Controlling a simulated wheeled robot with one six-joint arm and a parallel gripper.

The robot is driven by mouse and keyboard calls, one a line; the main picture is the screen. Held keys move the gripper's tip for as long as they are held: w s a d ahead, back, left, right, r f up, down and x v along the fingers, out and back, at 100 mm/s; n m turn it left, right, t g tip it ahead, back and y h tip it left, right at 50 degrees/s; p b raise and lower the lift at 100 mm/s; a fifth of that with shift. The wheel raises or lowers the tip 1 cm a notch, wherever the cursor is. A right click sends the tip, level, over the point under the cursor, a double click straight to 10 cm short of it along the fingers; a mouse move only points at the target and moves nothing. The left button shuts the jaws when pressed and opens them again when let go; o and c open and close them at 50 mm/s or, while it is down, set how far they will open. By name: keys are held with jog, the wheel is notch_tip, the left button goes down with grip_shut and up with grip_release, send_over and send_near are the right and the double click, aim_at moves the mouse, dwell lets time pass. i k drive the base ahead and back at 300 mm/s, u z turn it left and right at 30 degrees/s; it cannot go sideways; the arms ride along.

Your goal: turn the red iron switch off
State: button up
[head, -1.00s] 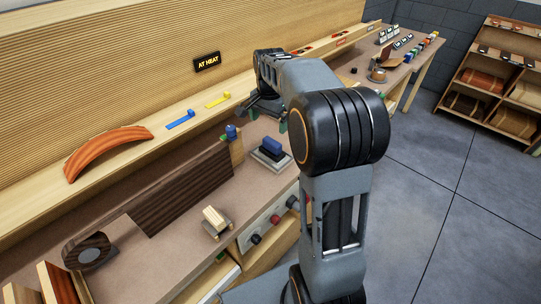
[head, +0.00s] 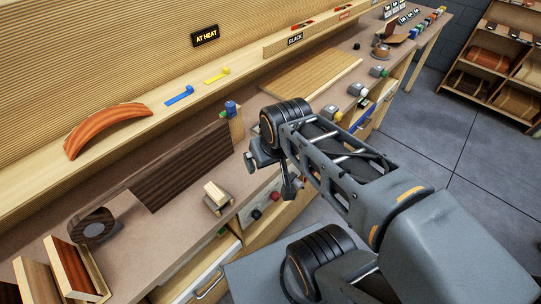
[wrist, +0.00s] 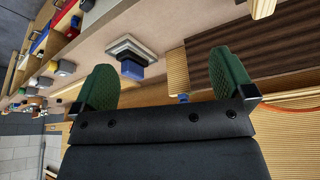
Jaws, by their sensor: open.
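The red switch knob (head: 275,196) shows small on the light front panel (head: 245,218) below the bench top in the head view, just below my gripper. I cannot tell its switch position at this size. My gripper (wrist: 161,62) is open and empty in the wrist view, with its two green fingers well apart. The iron, a blue-handled block (wrist: 132,69) on a pale plate, appears between and beyond the fingers. In the head view the iron is hidden behind my arm. No red knob can be made out in the wrist view.
A black knob (head: 257,214) sits left of the red one. An "AT HEAT" sign (head: 205,35) is on the wall. A small wooden block on a stand (head: 216,195) and a dark veneer panel (head: 182,165) are on the bench. An open drawer (head: 210,277) juts out below.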

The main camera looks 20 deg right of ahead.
aim_at(275, 196)
jog(key=u, duration=2.4)
jog(key=k, duration=1.85)
jog(key=z, duration=1.15)
